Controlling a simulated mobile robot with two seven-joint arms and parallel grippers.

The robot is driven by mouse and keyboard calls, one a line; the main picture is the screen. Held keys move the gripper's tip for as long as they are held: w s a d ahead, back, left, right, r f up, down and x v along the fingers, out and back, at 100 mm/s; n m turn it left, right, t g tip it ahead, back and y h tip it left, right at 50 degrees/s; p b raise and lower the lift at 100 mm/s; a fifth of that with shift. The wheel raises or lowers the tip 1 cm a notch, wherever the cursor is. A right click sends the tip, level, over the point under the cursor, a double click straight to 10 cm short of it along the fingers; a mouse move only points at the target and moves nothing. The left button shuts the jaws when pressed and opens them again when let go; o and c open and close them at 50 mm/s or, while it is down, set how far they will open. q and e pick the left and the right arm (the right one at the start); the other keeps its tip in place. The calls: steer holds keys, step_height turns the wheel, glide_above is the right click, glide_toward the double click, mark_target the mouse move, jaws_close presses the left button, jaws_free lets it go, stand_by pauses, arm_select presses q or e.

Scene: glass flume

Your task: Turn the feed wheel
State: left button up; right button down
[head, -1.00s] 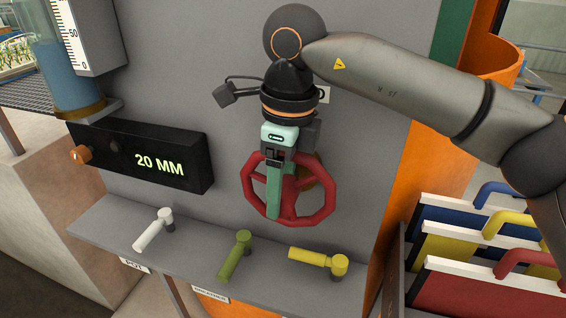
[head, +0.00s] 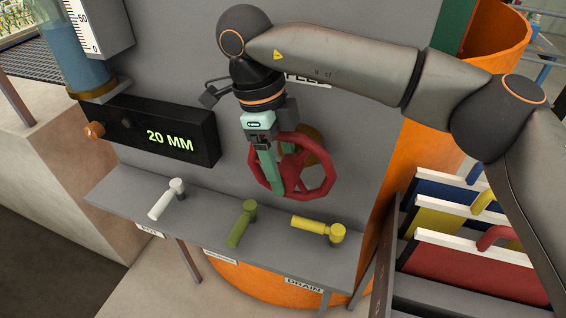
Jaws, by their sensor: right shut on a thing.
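The red feed wheel (head: 326,178) is mounted on the grey panel, on a brownish hub, with an open rim and spokes. My right gripper (head: 275,183) comes down in front of the wheel and is shut on the left part of its rim. Its green fingers hide some of the rim there. A black display box (head: 150,134) to the left of the wheel reads 20 MM. My left gripper is not in view.
Below the wheel, a grey shelf holds a white lever (head: 166,199), a green lever (head: 242,222) and a yellow lever (head: 315,228). Blue, yellow and red panels with handles stand in a rack (head: 378,268) at right. A tube of blue liquid (head: 78,62) is at upper left.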

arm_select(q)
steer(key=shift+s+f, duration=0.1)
arm_select(e)
jaws_free()
steer(key=v, duration=0.5)
steer(key=shift+a, duration=0.1)
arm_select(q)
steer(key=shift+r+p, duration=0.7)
arm_select(e)
glide_toward(282, 165)
steer(key=shift+v, duration=1.05)
steer(key=shift+w, duration=0.1)
